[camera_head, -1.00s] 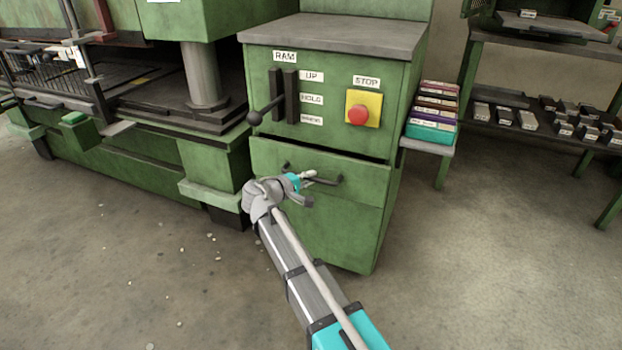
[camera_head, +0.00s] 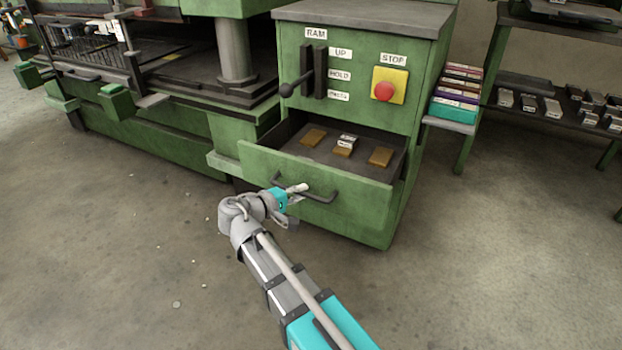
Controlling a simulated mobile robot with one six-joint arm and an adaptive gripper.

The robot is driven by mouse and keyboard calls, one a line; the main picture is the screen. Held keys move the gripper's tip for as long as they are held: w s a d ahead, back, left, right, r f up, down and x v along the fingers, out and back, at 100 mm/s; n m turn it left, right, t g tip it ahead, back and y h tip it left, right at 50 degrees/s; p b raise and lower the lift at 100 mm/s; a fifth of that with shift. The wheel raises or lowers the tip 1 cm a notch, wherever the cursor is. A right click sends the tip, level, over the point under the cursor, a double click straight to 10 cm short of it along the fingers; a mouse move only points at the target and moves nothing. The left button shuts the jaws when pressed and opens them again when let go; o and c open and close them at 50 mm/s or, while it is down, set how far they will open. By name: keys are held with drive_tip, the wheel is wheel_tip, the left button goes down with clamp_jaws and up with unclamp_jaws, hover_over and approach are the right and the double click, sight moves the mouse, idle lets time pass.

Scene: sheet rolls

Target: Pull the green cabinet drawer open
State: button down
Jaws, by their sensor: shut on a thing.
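The green cabinet (camera_head: 292,66) stands in the upper middle of the view. Its green drawer (camera_head: 352,212) is pulled well out, and its dark inside shows. Several small brown blocks and one light-labelled piece (camera_head: 347,141) lie in the drawer. A dark bar handle (camera_head: 322,197) is on the drawer front. My gripper (camera_head: 299,191) is at the left part of this handle and is shut on it. The fingertips are small in the view, and my arm reaches up to them from the bottom.
A lever (camera_head: 290,87) and a red stop button (camera_head: 384,92) are on the cabinet front above the drawer. A side shelf with stacked boxes (camera_head: 457,97) stands to the right. A green press is at the left. The floor in front is clear.

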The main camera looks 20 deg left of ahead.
drive_tip(key=s+a, duration=0.1)
drive_tip(key=s, duration=0.6)
drive_tip(key=shift+a, duration=0.35)
drive_tip(key=c, duration=0.6)
unclamp_jaws()
drive_tip(key=shift+d, duration=0.1)
drive_tip(key=shift+c, duration=0.2)
